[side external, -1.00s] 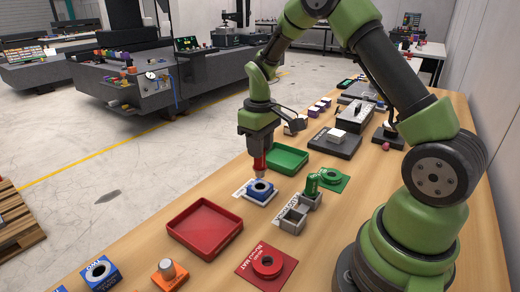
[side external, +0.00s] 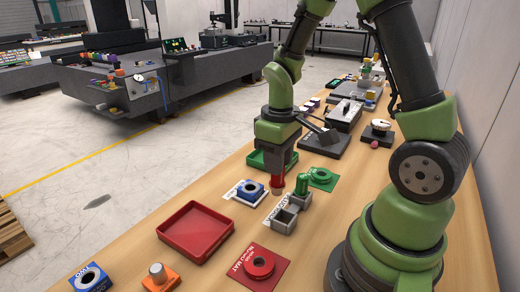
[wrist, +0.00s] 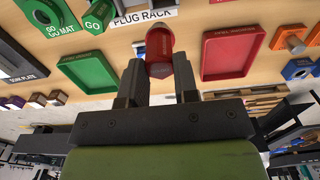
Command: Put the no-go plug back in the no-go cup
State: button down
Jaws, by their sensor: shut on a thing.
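My gripper (side external: 278,172) is shut on the red no-go plug (side external: 276,184), which hangs roughly upright below the fingers. The red plug (wrist: 159,42) also shows between the fingers in the wrist view. In the side view a grey two-cup rack (side external: 284,222) stands just in front and to the right of the plug. Its near cup looks empty. The green go plug (side external: 302,186) stands in the far cup; it shows in the wrist view too (wrist: 98,16). The plug looks above and behind the rack, apart from it.
A blue ring (side external: 250,189) on a white-edged base is left of the plug. A red tray (side external: 196,233), a red ring on a red mat (side external: 244,272) and a green ring on a green mat (side external: 328,184) lie around. A green tray (side external: 256,160) is behind.

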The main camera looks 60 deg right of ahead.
notch_tip(320, 180, down, 7)
jog(key=s, duration=0.2)
jog(key=shift+s+a+r, duration=0.2)
jog(key=shift+s+a, duration=0.05)
jog(key=shift+a, duration=0.2)
jog(key=shift+f, duration=0.2)
dwell(0.5)
jog(key=c, duration=0.8)
grip_release()
jog(key=shift+r, duration=0.1)
